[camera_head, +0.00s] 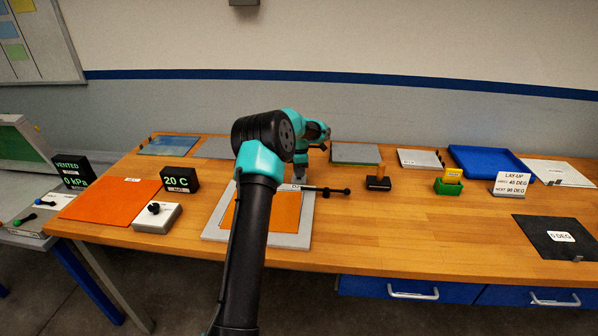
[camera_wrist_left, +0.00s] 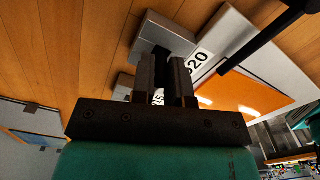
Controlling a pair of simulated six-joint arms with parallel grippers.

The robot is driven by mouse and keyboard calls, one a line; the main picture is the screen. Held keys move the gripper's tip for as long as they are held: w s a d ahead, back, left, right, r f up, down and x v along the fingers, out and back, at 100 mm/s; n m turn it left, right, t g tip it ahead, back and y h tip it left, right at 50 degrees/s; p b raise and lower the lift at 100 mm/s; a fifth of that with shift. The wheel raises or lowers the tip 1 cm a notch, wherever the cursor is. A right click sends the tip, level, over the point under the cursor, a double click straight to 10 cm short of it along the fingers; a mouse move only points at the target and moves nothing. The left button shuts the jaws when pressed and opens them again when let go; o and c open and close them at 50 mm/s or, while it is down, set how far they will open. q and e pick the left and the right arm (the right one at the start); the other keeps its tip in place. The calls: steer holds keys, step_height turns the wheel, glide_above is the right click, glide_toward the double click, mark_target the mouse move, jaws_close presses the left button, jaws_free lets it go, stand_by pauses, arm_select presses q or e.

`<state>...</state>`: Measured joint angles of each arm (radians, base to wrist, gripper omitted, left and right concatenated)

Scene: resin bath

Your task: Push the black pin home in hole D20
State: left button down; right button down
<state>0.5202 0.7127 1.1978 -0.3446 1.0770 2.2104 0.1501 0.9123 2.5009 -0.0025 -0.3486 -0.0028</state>
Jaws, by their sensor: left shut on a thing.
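My left gripper (camera_head: 300,180) is low over the back edge of a pale plate (camera_head: 306,238) with an orange sheet on it. In the left wrist view the gripper (camera_wrist_left: 167,62) is shut, its two fingers close together at a small grey block (camera_wrist_left: 163,33). The black pin is mostly hidden between the fingers, so how deep it sits cannot be told. A white label (camera_wrist_left: 198,60) beside the fingers reads "20", its first character unclear. A second label (camera_wrist_left: 158,97) is partly covered by the fingers. Hole D20 itself is hidden. My right gripper is out of view.
A black rod with a ball end (camera_head: 330,190) sticks out right of my gripper. A stamp-like tool (camera_head: 378,183) and a green box (camera_head: 447,187) stand farther right. A grey box with a black knob (camera_head: 153,209) is left of the plate. The table's front right middle is clear.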

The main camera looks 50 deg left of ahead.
arm_select(q)
steer(key=shift+f, duration=0.1)
steer(key=c, duration=1.1)
jaws_free()
step_height(320, 180, up, 12)
steer(key=shift+r, duration=0.15)
